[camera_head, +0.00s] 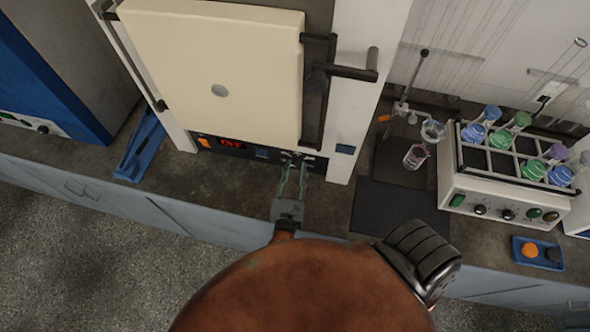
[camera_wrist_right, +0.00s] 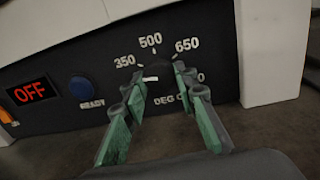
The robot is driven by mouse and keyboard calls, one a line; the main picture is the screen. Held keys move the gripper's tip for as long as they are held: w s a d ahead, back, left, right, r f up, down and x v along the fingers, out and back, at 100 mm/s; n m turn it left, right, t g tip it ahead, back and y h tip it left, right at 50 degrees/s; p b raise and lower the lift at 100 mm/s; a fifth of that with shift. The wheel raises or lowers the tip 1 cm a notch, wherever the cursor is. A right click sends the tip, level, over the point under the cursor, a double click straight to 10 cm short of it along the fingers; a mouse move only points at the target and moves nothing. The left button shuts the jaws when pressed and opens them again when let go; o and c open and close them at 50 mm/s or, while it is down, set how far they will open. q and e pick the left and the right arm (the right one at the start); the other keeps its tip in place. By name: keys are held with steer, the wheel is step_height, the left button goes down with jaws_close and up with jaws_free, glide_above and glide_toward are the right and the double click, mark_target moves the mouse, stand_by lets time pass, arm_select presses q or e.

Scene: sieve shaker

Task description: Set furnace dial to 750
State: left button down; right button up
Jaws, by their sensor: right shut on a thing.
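The furnace (camera_head: 215,70) stands on the bench with its cream door shut. Its dark lower panel carries a red display (camera_wrist_right: 30,91) reading OFF. The dial (camera_wrist_right: 157,78) is dark, with a short white mark on its left side; marks 350, 500 and 650 lie around it. One further number at the right is mostly hidden by a finger, only its last 0 showing. My right gripper (camera_head: 295,160) is shut on the dial, one finger on each side, as its green fingers (camera_wrist_right: 160,84) show in the right wrist view. My left gripper is not in view.
A blue round READY button (camera_wrist_right: 81,88) sits left of the dial. A dark door handle (camera_head: 350,73) sticks out above right. A shaker (camera_head: 505,205) with coloured-cap flasks and a black mat (camera_head: 400,210) lie to the right. A blue tool (camera_head: 138,147) lies left.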

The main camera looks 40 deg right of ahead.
steer(key=shift+f+m, duration=0.15)
steer(key=shift+m, duration=2.95)
steer(key=o, duration=1.2)
steer(key=shift+v, duration=3.75)
steer(key=shift+w+a, duration=0.1)
